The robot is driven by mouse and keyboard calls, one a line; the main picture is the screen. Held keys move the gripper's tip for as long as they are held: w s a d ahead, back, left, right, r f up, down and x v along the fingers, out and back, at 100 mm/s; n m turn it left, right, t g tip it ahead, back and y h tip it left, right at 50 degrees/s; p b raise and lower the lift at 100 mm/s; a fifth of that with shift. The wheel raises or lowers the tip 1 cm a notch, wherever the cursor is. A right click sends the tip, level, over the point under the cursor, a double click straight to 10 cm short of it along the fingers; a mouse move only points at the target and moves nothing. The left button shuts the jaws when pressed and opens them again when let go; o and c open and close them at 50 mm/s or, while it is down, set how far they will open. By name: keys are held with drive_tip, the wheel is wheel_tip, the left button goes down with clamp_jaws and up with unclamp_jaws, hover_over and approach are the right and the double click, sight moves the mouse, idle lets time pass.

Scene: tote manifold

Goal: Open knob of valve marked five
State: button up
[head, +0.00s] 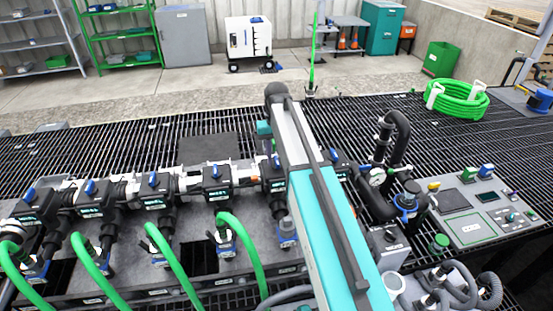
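A row of several black valves with blue knobs runs along the manifold on the left and centre. Knobs show on the far-left valve (28,194), the second (90,187), the third (153,179) and the fourth (216,171). A fifth valve from the left (272,170) is partly covered by my arm, and another knob (333,155) shows just right of the arm. The small label texts are too small to read, so I cannot tell which valve is marked five. My teal and white arm reaches over the manifold; its gripper is hidden behind it.
Green hoses (168,249) rise in front of the valves. Black pipework with a gauge (377,177) stands right of my arm, beside a control panel (470,205). A green hose coil (457,102) lies on the grating at the back right.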

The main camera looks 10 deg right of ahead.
clamp_jaws()
drive_tip(key=shift+n, duration=0.4)
drive_tip(key=n+p, duration=0.1)
drive_tip(key=n, duration=0.4)
drive_tip(key=shift+n, duration=0.4)
drive_tip(key=n, duration=1.1)
drive_tip(key=shift+a+p, duration=0.1)
drive_tip(key=shift+p, duration=0.3)
drive_tip(key=shift+n, duration=0.3)
